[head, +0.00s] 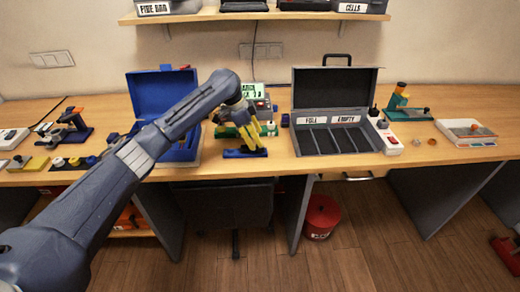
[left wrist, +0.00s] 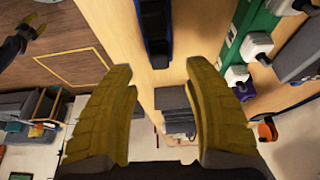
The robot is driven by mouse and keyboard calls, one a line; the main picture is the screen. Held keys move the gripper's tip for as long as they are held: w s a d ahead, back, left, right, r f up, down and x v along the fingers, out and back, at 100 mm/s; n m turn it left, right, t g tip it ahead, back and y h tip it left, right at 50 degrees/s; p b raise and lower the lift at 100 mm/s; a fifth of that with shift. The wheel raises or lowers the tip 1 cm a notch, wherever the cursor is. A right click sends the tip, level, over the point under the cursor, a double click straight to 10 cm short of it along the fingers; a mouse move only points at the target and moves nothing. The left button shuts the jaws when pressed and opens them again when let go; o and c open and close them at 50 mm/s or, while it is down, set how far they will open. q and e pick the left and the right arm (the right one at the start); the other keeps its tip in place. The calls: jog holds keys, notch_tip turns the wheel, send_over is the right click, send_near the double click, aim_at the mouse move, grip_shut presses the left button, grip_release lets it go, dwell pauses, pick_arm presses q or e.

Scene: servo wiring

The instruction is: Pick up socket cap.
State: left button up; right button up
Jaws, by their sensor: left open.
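My left gripper (head: 262,148) hangs over the workbench beside a small dark blue base (head: 238,153), with its yellow fingers pointing down. In the left wrist view its two fingers (left wrist: 160,78) are spread apart with nothing between them. A dark blue piece (left wrist: 156,38) lies on the bench beyond the fingertips. A green board (left wrist: 240,32) with several white connectors is to the right in that view. I cannot tell which piece is the socket cap. A dark part with a yellow tip (left wrist: 32,25) at the upper left may be my right gripper; its opening is unclear.
An open grey case (head: 335,135) with compartments stands right of my left gripper. An open blue case (head: 162,95) is partly behind my left arm. Small orange-brown pieces (head: 432,141) lie on the right bench. A red bucket (head: 321,217) is on the floor.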

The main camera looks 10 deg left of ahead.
aim_at(260, 150)
pick_arm(q)
jog(key=shift+x, duration=2.5)
jog(key=shift+o, duration=0.2)
jog(key=shift+a, duration=0.1)
jog(key=c, duration=1.1)
